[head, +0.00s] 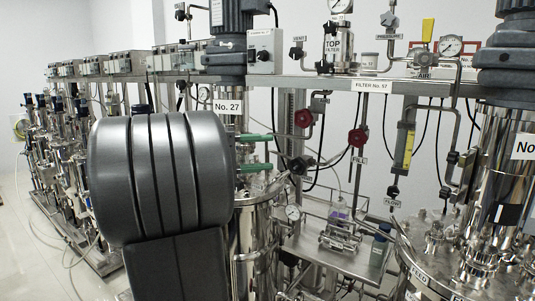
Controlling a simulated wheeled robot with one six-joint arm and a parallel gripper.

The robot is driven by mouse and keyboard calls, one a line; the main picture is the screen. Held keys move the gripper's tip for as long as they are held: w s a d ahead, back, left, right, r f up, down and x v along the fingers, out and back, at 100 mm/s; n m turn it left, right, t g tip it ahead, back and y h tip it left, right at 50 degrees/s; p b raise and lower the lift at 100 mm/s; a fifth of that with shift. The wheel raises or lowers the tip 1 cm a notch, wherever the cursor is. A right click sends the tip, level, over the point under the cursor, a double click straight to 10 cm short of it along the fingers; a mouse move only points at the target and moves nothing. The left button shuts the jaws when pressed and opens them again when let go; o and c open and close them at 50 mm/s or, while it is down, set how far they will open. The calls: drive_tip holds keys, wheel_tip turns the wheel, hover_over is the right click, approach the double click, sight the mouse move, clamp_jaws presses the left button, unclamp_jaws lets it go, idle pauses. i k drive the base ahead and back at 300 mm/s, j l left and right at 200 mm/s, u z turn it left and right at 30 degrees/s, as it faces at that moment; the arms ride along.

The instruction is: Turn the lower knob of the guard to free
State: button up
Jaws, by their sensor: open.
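I cannot tell for sure which fitting is the guard. A yellow-edged upright gauge (408,148) hangs under the shelf right of centre, with a dark knob (393,191) at its lower end. Further left are a red knob (303,118), a second red knob (357,138) above the FILL label, and a dark knob (298,165) lower down. My gripper (272,152) shows as two parallel green fingers, spread apart, pointing right from behind my dark arm. It looks empty, left of the lower dark knob. Its base is hidden.
A shelf edge (375,86) with a FILTER No. 37 label crosses above. Steel vessels stand at lower left of centre and at right (505,190). A lower tray (325,258) holds small bottles. Pipes and black hoses crowd the space between. My arm covers much of the left.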

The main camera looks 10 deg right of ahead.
sight(446, 192)
drive_tip(key=i+z, duration=0.2)
drive_tip(key=z, duration=0.15)
drive_tip(key=i+z, duration=0.2)
drive_tip(key=z, duration=0.15)
drive_tip(key=i+z, duration=0.35)
drive_tip(key=k, duration=0.1)
